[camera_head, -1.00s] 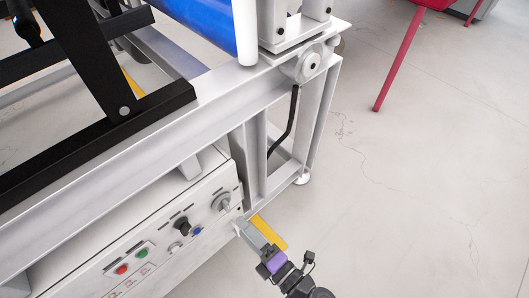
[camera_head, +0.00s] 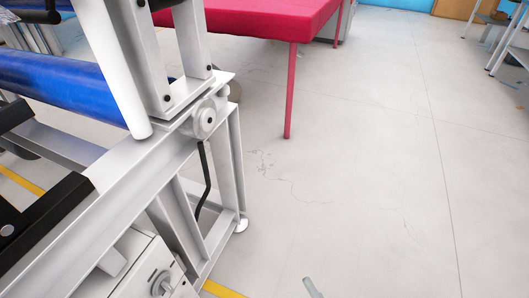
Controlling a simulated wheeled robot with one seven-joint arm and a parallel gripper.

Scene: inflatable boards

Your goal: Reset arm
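Only the grey tip of my gripper (camera_head: 312,287) shows, at the bottom edge of the head view, right of the machine. It stands apart from the machine over the pale floor. The rest of my gripper and my arm are out of view, and I cannot tell whether the fingers are open or shut. The machine's control box (camera_head: 128,272) is at the lower left, with a grey knob (camera_head: 161,284) partly in view.
The grey machine frame (camera_head: 110,190) with a blue roller (camera_head: 60,84) fills the left. A red table (camera_head: 255,20) stands at the back, its leg (camera_head: 290,90) on the floor. White shelving (camera_head: 508,45) is at the far right. The floor (camera_head: 370,170) between is clear.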

